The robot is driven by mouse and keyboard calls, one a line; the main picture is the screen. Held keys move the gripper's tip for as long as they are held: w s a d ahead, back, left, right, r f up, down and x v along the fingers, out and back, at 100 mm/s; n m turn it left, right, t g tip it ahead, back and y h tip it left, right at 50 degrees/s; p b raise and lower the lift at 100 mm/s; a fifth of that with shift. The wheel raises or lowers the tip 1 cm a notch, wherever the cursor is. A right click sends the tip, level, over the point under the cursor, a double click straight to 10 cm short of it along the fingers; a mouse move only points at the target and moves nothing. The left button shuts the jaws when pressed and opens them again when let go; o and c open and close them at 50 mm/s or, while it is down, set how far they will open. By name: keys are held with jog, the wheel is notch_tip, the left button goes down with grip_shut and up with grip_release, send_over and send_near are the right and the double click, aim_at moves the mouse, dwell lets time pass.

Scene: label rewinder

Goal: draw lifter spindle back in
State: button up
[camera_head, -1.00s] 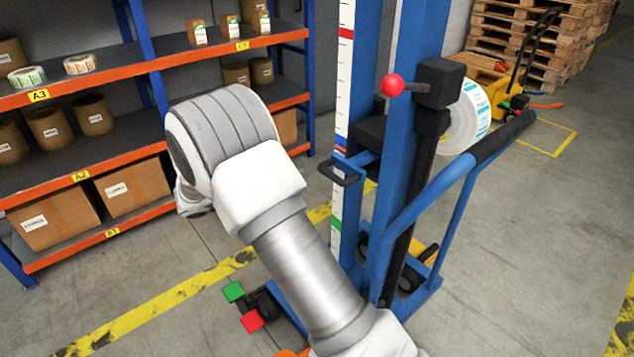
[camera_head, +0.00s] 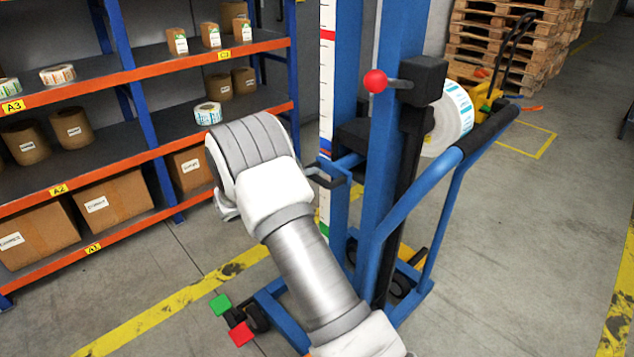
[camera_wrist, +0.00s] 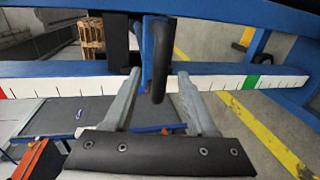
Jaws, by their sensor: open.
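The blue lifter (camera_head: 398,130) stands upright in front of me. A white label roll (camera_head: 453,118) sits behind its mast, and its spindle is hidden. A red ball knob (camera_head: 376,81) on a short dark lever sticks out from a black block (camera_head: 424,80). A dark loop handle (camera_head: 325,174) projects left from the mast. In the wrist view my gripper (camera_wrist: 158,74) is open, its two grey fingers apart on either side of the dark handle (camera_wrist: 160,62), with no clear contact. In the head view my wrist hides the fingers.
Orange and blue shelves (camera_head: 150,70) with boxes and rolls stand at the left. The lifter's push bar (camera_head: 440,170) slants along its right side. Green (camera_head: 220,304) and red (camera_head: 241,333) pedals lie low at the left. Pallets (camera_head: 510,45) stand behind. Floor at the right is clear.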

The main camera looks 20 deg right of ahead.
aim_at(314, 180)
jog(key=shift+x, duration=1.85)
jog(key=shift+a, duration=0.1)
grip_shut()
